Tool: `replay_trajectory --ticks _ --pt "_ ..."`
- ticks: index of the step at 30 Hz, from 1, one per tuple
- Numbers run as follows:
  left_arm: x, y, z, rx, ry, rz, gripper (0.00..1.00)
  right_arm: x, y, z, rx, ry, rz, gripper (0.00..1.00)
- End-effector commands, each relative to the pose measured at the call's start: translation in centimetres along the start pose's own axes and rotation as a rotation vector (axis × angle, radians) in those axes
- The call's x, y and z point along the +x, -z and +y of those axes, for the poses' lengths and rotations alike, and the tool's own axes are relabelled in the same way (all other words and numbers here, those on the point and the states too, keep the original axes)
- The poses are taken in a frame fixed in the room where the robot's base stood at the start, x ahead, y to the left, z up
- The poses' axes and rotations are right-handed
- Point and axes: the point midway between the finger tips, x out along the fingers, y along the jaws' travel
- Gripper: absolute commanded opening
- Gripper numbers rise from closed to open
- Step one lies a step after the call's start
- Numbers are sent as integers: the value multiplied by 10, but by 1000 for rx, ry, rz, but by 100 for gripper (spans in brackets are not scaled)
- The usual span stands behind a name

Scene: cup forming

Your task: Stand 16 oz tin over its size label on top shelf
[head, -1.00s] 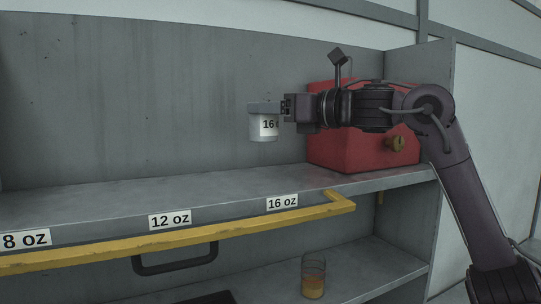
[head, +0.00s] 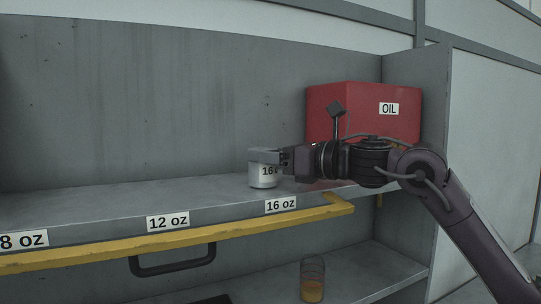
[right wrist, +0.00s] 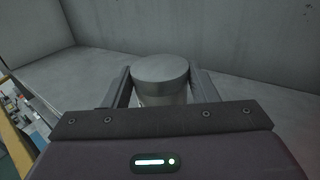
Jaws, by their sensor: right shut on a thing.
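The 16 oz tin (head: 262,178) is a small pale cylinder with a "16 oz" label, partly covered by the gripper. It is upright at the top shelf (head: 110,203), behind the 16 oz size label (head: 281,204) and a little to its left. Its base looks on or very close to the shelf; I cannot tell which. My right gripper (head: 268,157) is shut on the tin's upper part. In the right wrist view the tin's round grey lid (right wrist: 160,70) shows between the two fingers (right wrist: 160,92). My left gripper is not in view.
A red box marked OIL (head: 350,110) stands at the shelf's right end, behind my right arm. A yellow rail (head: 110,250) runs along the shelf's front, below the 12 oz (head: 168,222) and 8 oz (head: 22,241) labels. A glass with amber liquid (head: 313,280) stands below. The left shelf is clear.

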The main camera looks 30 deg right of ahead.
Motion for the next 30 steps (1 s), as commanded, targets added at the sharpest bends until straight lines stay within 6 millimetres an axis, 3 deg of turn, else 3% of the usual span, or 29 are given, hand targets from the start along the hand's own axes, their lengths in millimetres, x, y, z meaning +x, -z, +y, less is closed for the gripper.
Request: replay_trajectory --ticks 2,3,8,19,23,30 --pt "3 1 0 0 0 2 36 0 4 0 0 0 -1 23" --pt "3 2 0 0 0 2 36 0 3 0 0 0 0 56" --pt "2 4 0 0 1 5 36 0 3 0 0 0 0 75" --pt "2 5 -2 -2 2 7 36 -3 0 0 -1 1 0 75" --pt "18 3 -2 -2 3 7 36 -24 4 -1 -3 3 -2 75" --pt "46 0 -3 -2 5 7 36 -77 5 -1 -2 4 -1 75"
